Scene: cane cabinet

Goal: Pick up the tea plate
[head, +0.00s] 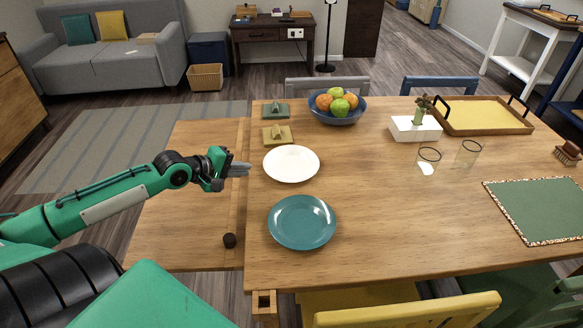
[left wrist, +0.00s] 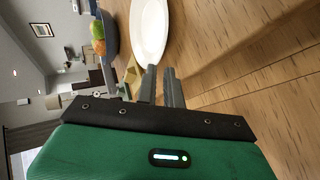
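Two plates lie flat on the wooden table: a white oval-looking plate (head: 291,164) and a teal round plate (head: 302,222) nearer to me. I cannot tell from looks alone which is the tea plate. My left gripper (head: 246,169) is just left of the white plate, over the table's left part, with a small gap to its rim. In the left wrist view its two fingers (left wrist: 161,70) show a narrow gap with nothing between them, and the white plate (left wrist: 150,28) is beyond the tips. My right gripper is not in view.
A blue fruit bowl (head: 337,117), two small stands (head: 277,134), a white planter box (head: 415,129), two glasses (head: 428,162) and a yellow tray (head: 484,116) stand farther off. Table middle is clear.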

